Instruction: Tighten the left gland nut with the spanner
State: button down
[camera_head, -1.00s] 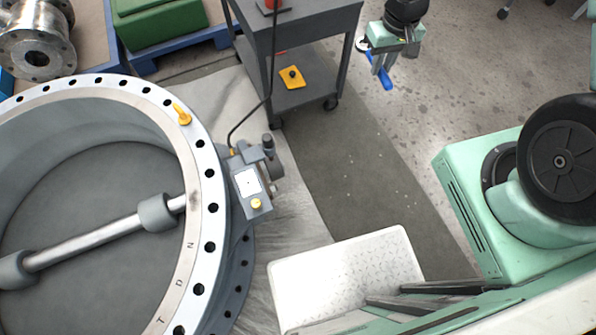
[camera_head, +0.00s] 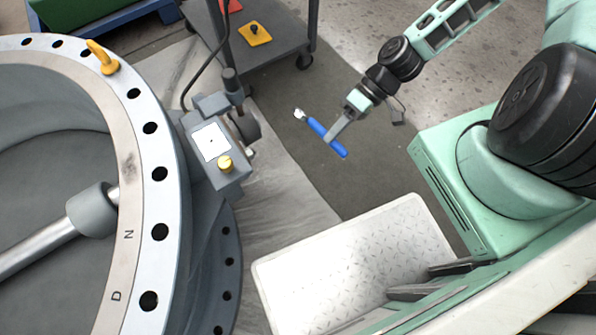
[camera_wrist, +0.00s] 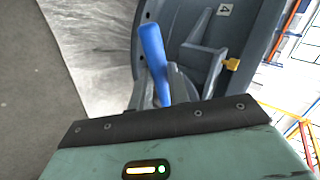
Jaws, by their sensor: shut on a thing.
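The spanner (camera_head: 316,127) has a blue handle and a silver open jaw that points up-left in the head view. My gripper (camera_head: 334,136) is shut on its blue handle and holds it in the air, to the right of the big valve and apart from it. In the wrist view the blue handle (camera_wrist: 153,50) rises from between my fingers, in front of the valve's grey side. The valve's flange (camera_head: 160,205) fills the left of the head view. A grey box fitting (camera_head: 212,150) with a yellow knob sits on its side. I cannot make out the left gland nut.
A grey trolley (camera_head: 275,55) with a yellow item stands behind. A white textured platform (camera_head: 355,265) lies low in front. A black cable runs from the fitting to the trolley. The floor between valve and arm is clear.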

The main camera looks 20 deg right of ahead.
jog(key=w+a+f+g+y+b, duration=0.1)
jog(key=a+f+y+b, duration=0.6)
jog(key=b, duration=1.5)
jog(key=shift+w+a+f+m+y, duration=0.35)
jog(key=shift+a+f, duration=2.45)
jog(key=shift+f, duration=0.95)
jog(key=shift+a+p, duration=0.1)
jog(key=shift+p, duration=0.2)
jog(key=shift+a, duration=0.15)
jog(key=shift+s+a+p, duration=0.15)
jog(key=shift+a+p, duration=0.25)
jog(key=shift+a, duration=0.15)
jog(key=shift+a, duration=0.35)
jog(key=shift+s+a+p, duration=0.1)
jog(key=shift+a+p, duration=0.1)
jog(key=shift+p, duration=0.1)
